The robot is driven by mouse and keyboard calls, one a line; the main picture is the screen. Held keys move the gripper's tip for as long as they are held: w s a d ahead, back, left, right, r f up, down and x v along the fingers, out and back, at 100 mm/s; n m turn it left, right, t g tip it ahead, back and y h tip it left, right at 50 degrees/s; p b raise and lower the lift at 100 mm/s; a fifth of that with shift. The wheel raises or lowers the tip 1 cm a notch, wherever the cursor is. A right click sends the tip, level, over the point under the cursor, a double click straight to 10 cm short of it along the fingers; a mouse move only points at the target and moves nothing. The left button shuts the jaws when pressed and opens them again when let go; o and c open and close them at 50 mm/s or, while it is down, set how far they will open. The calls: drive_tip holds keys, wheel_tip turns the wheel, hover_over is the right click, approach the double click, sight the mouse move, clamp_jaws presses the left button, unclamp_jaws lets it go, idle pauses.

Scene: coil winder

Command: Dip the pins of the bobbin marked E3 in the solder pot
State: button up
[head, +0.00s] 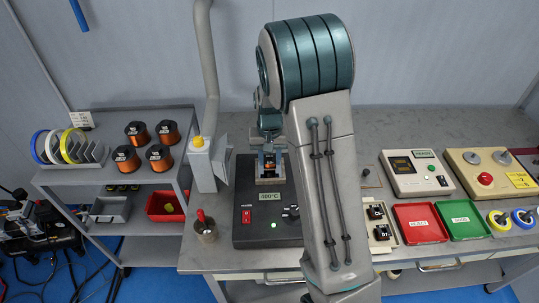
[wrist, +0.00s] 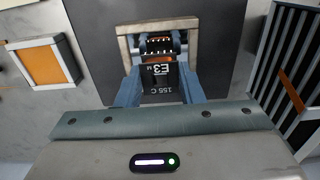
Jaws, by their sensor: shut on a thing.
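The bobbin marked E3 (wrist: 160,77) is a dark block with white lettering, "E3" and "155 C", and a copper-coloured winding. My gripper (wrist: 158,85) is shut on it, one blue-grey finger on each side. A pale square frame (wrist: 124,50) surrounds the pot opening below the bobbin. Shiny pin-like dots show at the bobbin's far side. I cannot tell whether the pins touch solder.
A fume duct with a grey hood (head: 208,165) stands left of the pot. A bobbin holder (head: 380,228), red tray (head: 419,223) and green tray (head: 462,220) lie right. Wire spools (head: 160,157) sit on the left shelf.

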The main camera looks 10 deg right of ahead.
drive_tip(key=shift+f+b, duration=0.65)
drive_tip(key=shift+f, duration=0.45)
drive_tip(key=shift+r, duration=0.2)
idle(1.8)
drive_tip(key=shift+r+p, duration=1.9)
drive_tip(key=shift+r, duration=0.75)
